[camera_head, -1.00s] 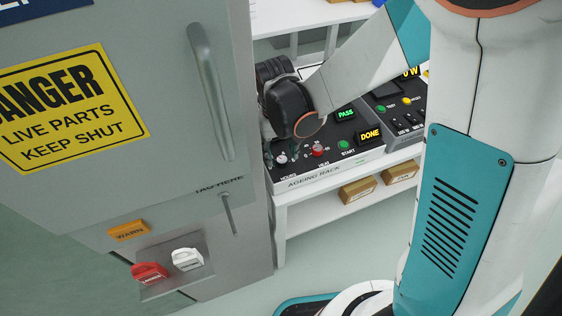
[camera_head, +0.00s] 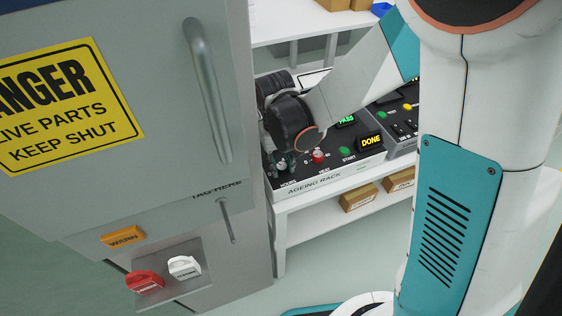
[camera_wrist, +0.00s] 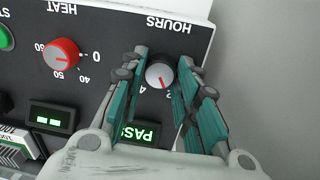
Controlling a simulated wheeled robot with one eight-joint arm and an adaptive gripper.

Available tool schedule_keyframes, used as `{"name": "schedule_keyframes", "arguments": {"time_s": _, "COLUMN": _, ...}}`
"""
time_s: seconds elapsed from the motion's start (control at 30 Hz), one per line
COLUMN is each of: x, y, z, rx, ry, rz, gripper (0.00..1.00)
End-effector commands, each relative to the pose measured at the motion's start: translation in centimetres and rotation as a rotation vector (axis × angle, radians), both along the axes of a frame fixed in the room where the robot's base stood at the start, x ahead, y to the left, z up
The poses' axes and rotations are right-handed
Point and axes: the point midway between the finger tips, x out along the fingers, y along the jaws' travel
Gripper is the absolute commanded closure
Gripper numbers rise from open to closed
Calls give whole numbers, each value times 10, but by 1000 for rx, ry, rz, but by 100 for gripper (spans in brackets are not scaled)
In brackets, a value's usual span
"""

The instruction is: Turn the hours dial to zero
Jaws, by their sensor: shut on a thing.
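The hours dial (camera_wrist: 159,74) is a grey knob with a black rim and a red pointer line, under the word HOURS on the black panel of the ageing rack (camera_head: 345,180). In the wrist view its pointer aims down in the picture, between the marks 4 and 2 and closer to 2. The zero mark of this dial is hidden. My gripper (camera_wrist: 160,80) has its teal fingers on both sides of the dial and is shut on it. In the head view my gripper (camera_head: 280,162) covers most of the dial.
The red heat dial (camera_wrist: 60,56) sits beside the hours dial. The PASS lamp (camera_wrist: 138,132) and DONE lamp (camera_head: 370,141) are lit. A grey cabinet (camera_head: 225,100) with a handle stands close left of the rack. Cardboard boxes (camera_head: 358,199) lie on the shelf below.

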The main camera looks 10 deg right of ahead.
Motion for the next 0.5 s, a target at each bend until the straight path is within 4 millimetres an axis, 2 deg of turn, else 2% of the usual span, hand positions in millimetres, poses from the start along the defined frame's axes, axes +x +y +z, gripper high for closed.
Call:
{"name": "schedule_keyframes", "arguments": {"time_s": 0.27, "x": 0, "y": 0, "z": 0, "rx": 0, "ry": 0, "rz": 62, "gripper": 95}}
{"name": "schedule_keyframes", "arguments": {"time_s": 0.5, "x": -1, "y": 0, "z": -1, "rx": 0, "ry": -1, "rz": 224, "gripper": 95}}
